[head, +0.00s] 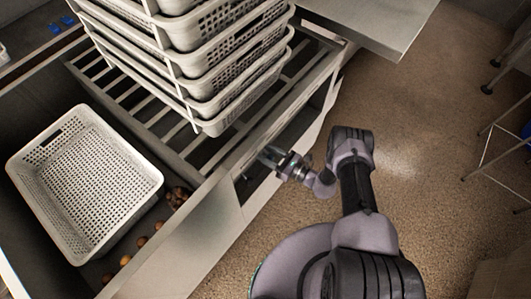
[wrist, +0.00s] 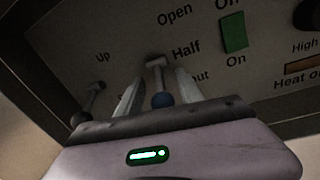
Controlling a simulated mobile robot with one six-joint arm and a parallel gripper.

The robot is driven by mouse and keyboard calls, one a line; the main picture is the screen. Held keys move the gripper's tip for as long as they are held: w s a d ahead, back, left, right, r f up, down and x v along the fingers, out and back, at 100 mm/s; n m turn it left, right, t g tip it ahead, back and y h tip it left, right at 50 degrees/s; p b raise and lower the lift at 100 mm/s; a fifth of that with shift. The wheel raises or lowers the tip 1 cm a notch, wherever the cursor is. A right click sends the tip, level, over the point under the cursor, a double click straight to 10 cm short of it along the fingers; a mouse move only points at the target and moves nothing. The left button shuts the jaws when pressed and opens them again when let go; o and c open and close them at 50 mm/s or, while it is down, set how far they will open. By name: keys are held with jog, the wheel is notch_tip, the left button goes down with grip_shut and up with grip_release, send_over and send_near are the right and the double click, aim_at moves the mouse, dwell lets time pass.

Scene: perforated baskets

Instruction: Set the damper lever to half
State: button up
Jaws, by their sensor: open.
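I cannot tell exactly which mark the lever points at. In the head view my gripper (head: 270,156) is at the side of the grey bench, and the lever cannot be made out.
A second lever (wrist: 89,100) with a dark ball stands left of my gripper under "Up". A green switch (wrist: 233,36) marked "On" and a dark knob (wrist: 308,15) are to the right. White perforated baskets (head: 232,92) are stacked on the slatted bench; another (head: 85,180) sits in the bin.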

jog(key=shift+c, duration=0.2)
grip_shut()
dwell(1.3)
